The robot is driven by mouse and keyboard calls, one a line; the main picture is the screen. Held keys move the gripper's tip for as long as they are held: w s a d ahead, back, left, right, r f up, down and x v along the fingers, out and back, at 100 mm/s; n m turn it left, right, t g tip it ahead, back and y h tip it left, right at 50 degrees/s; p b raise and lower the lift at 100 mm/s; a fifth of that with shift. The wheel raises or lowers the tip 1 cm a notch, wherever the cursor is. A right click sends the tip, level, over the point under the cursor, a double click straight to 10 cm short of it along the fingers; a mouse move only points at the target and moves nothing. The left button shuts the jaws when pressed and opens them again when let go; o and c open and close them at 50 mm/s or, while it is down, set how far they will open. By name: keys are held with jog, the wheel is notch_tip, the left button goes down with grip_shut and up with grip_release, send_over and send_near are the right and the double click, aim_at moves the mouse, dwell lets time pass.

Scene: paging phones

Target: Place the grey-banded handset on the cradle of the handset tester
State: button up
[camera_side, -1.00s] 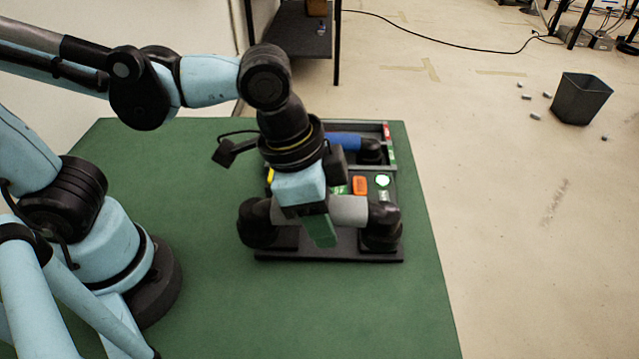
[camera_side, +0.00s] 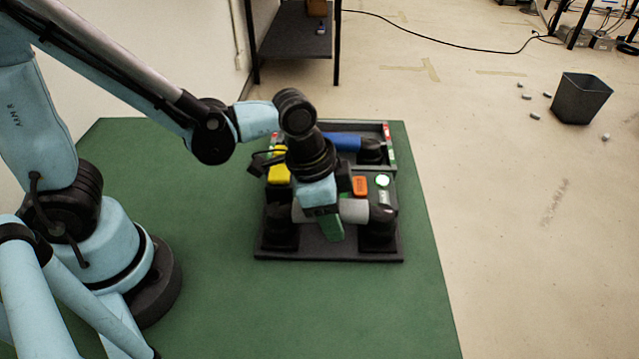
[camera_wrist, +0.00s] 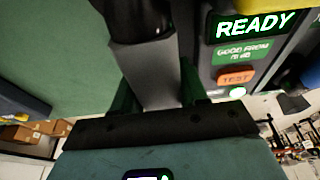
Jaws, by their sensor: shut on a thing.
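The grey-banded handset (camera_side: 355,211) has black end pieces and a grey middle. My gripper (camera_side: 331,226), with green fingers, is shut across its grey middle. In the wrist view the grey band (camera_wrist: 152,78) sits between the green fingers (camera_wrist: 157,98). The handset tester's black base (camera_side: 330,254) lies below. The handset's ends line up over the dark cradle blocks at left and right; whether they touch the blocks cannot be told. The tester's screen (camera_wrist: 255,25) reads READY, beside an orange TEST button (camera_wrist: 236,76) that also shows in the side view (camera_side: 359,186).
A blue-banded handset (camera_side: 343,142) lies in a grey tray at the back of the green table (camera_side: 200,260). A yellow thing (camera_side: 279,172) is behind my gripper, partly hidden. A green round lamp (camera_side: 382,181) glows on the tester.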

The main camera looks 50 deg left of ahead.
jog(key=shift+f, duration=0.2)
jog(key=o, duration=1.2)
jog(key=shift+v, duration=6.1)
jog(key=shift+f, duration=0.15)
jog(key=shift+x, duration=5.9)
